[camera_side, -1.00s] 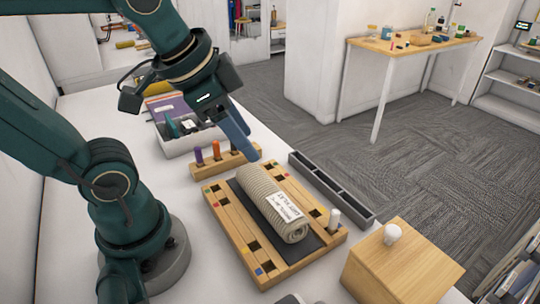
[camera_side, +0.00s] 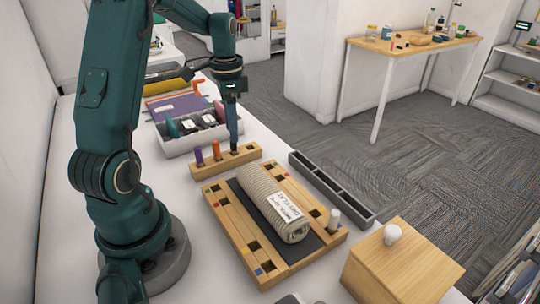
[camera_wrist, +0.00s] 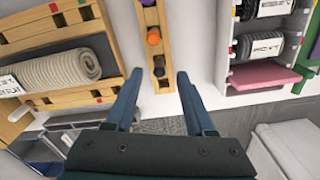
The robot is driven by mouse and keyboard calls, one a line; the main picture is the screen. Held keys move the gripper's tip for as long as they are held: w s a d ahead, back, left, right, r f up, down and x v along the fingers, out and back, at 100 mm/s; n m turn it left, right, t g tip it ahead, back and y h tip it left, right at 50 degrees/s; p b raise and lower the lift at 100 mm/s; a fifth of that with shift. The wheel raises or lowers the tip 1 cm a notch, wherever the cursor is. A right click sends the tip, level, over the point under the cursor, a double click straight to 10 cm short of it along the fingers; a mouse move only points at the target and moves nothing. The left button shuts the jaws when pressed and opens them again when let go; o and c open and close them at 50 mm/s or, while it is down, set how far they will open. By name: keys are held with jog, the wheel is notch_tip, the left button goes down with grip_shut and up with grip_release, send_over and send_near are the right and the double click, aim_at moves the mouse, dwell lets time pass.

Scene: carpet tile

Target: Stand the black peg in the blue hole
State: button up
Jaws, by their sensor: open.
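The black peg (camera_wrist: 159,65) stands in the wooden peg rack (camera_wrist: 164,82), beside an orange peg (camera_wrist: 153,37) and a purple peg (camera_side: 198,157). My gripper (camera_wrist: 157,76) points down at the rack's right end in the side view. In the wrist view its open fingers lie on either side of the black peg, with gaps. The side view hides most of that peg behind the fingers. The wooden board (camera_side: 222,215) lies in front of the rack. A blue mark (camera_side: 259,271) sits by a square hole (camera_side: 269,265) near the board's front corner; this hole looks empty.
A rolled grey towel (camera_side: 265,195) with a label lies on a dark mat across the board. A white peg (camera_side: 333,219) stands at its right. A dark divided tray (camera_side: 330,188), a wooden box (camera_side: 403,265) with a white knob and a white bin (camera_side: 180,147) are nearby.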

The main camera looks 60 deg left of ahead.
aim_at(234, 148)
jog(key=shift+f, duration=2.3)
grip_shut()
